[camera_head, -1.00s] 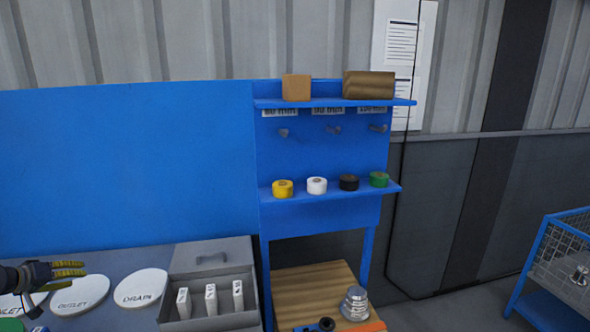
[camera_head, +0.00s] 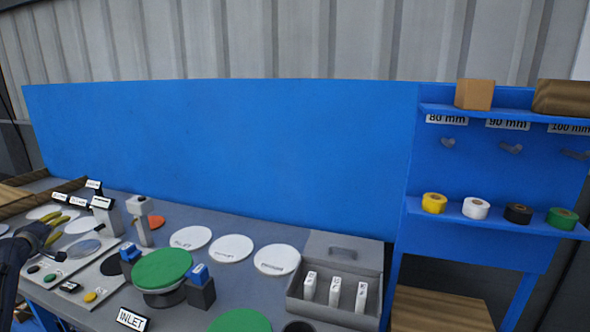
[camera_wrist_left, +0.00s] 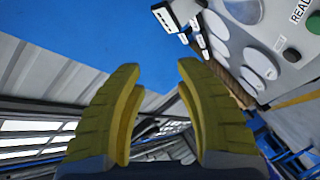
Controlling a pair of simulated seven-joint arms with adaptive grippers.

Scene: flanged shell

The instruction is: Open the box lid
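The grey box (camera_head: 334,302) stands at the right end of the bench, with several white labelled blocks upright in its front part. A grey lid panel (camera_head: 342,247) with a handle is at the back of the box; the front is uncovered. I cannot tell how the panel is hinged. My left gripper (camera_head: 62,226) is at the far left of the bench, well away from the box. In the left wrist view its two yellow fingers (camera_wrist_left: 158,70) are apart with nothing between them. The right gripper is not in view.
White discs (camera_head: 232,248) lie left of the box. A green round piece (camera_head: 162,268) on a stand, an INLET sign (camera_head: 132,319) and a grey upright device (camera_head: 141,215) stand between gripper and box. A blue shelf (camera_head: 490,219) with tape rolls rises at right.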

